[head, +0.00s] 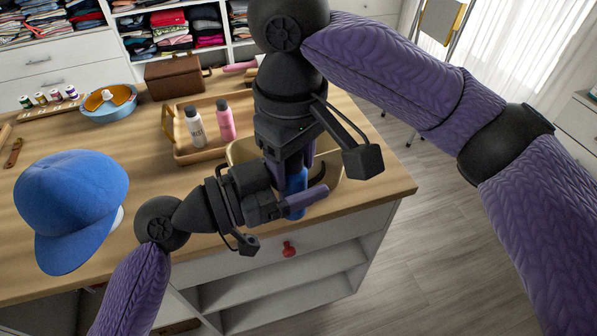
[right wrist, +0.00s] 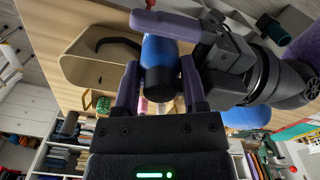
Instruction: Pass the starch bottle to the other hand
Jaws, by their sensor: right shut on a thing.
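The blue starch bottle (head: 297,180) is held between the fingers of my right gripper (head: 291,163), which points down above the table's front right corner. In the right wrist view the bottle (right wrist: 160,55) shows its dark end between the two purple fingers of that gripper (right wrist: 160,85). My left gripper (head: 300,198) reaches in from the left at the bottle. One of its purple fingers lies across the near side of the bottle, below my right gripper's fingers. Its other finger is hidden behind the bottle, so I cannot tell whether it grips.
A tan bin (head: 240,150) with a dark curved thing inside stands just behind the bottle. A wooden tray (head: 186,155) holds a white bottle (head: 195,127) and a pink bottle (head: 225,120). A blue cap (head: 70,200) is at left. Open floor lies right of the table.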

